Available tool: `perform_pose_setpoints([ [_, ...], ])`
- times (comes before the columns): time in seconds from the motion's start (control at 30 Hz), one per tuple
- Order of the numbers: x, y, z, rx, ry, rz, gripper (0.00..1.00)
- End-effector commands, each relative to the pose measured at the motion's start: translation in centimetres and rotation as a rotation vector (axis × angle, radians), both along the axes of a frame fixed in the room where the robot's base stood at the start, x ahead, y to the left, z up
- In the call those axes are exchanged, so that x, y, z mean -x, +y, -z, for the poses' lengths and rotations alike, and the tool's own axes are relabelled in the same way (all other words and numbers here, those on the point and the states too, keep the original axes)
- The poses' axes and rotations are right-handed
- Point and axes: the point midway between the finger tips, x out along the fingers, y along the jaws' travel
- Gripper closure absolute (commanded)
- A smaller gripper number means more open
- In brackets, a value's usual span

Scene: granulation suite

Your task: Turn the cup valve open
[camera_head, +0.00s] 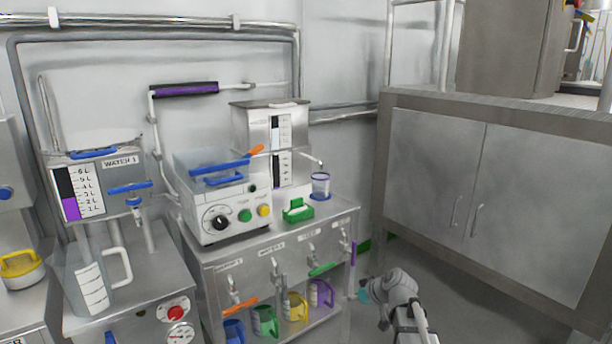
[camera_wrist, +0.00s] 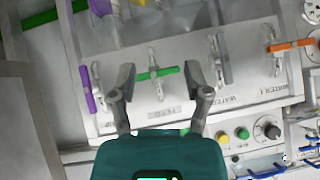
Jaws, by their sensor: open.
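A row of valves runs along the front of the dispensing bench (camera_head: 228,262). They have an orange handle (camera_head: 239,305), a grey one (camera_head: 277,272), a green one (camera_head: 323,269) and a purple one (camera_head: 353,253). No readable label says which is the cup valve. A clear cup with blue bands (camera_head: 320,185) stands on the bench top under a thin spout. My gripper (camera_head: 364,291) is low at the right front of the bench. In the wrist view my gripper (camera_wrist: 168,78) is open, with the green handle (camera_wrist: 157,74) showing between its fingers; contact cannot be told.
Coloured jugs, one of them green (camera_head: 264,321), stand on the lower shelf beneath the valves. A control box (camera_head: 228,216) sits on the bench. A grey cabinet (camera_head: 437,178) stands to the right, with open floor before it. A measuring jug (camera_head: 90,280) is at left.

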Motion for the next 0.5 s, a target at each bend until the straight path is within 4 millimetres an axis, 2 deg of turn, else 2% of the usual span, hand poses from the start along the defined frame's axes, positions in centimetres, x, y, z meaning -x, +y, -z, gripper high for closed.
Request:
perform_pose_setpoints([
  [0.03, 1.8, 0.4, 1.7, 0.017, 0.057, 0.007, 0.38],
  [0.23, 8.7, 0.4, 7.2, 0.126, 0.338, 0.108, 0.38],
  [0.33, 11.6, -0.1, 9.0, 0.187, 0.45, 0.18, 0.38],
  [0.5, 14.8, -1.0, 10.7, 0.264, 0.57, 0.284, 0.38],
])
